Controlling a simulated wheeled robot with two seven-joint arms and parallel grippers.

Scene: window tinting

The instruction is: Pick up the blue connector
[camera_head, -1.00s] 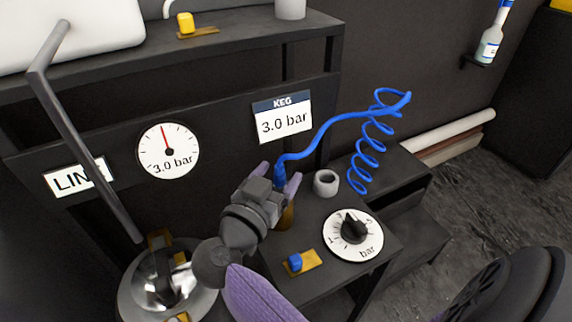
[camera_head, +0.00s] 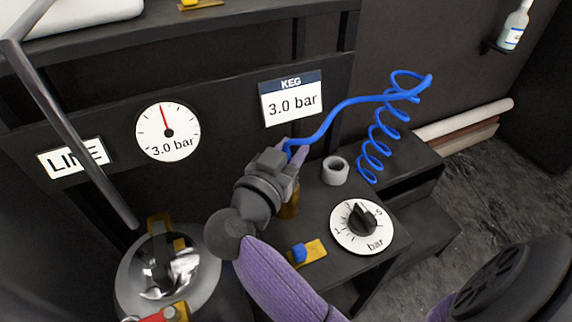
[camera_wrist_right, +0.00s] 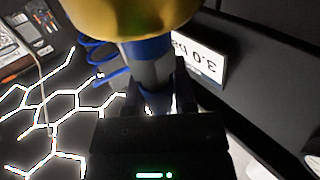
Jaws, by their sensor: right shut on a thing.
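The blue connector (camera_head: 291,149) is at the near end of the coiled blue hose (camera_head: 375,98). It is mostly hidden by my right gripper (camera_head: 289,157), which is shut on it above the dark bench. A brass-coloured cylinder (camera_head: 290,205) shows just below the gripper. In the right wrist view, the gripper (camera_wrist_right: 155,88) holds a grey and blue body (camera_wrist_right: 150,60), with a large yellow rounded part (camera_wrist_right: 130,15) close to the camera. I cannot tell whether the connector touches the brass cylinder. My left gripper is not in view.
A grey ring (camera_head: 335,170) stands right of the gripper, with a pressure dial (camera_head: 345,241) in front. A small blue piece on a yellow plate (camera_head: 313,251) lies nearer. A keg top (camera_head: 205,290), slanted dark pole (camera_head: 75,130) and KEG display (camera_head: 291,97) surround the bench.

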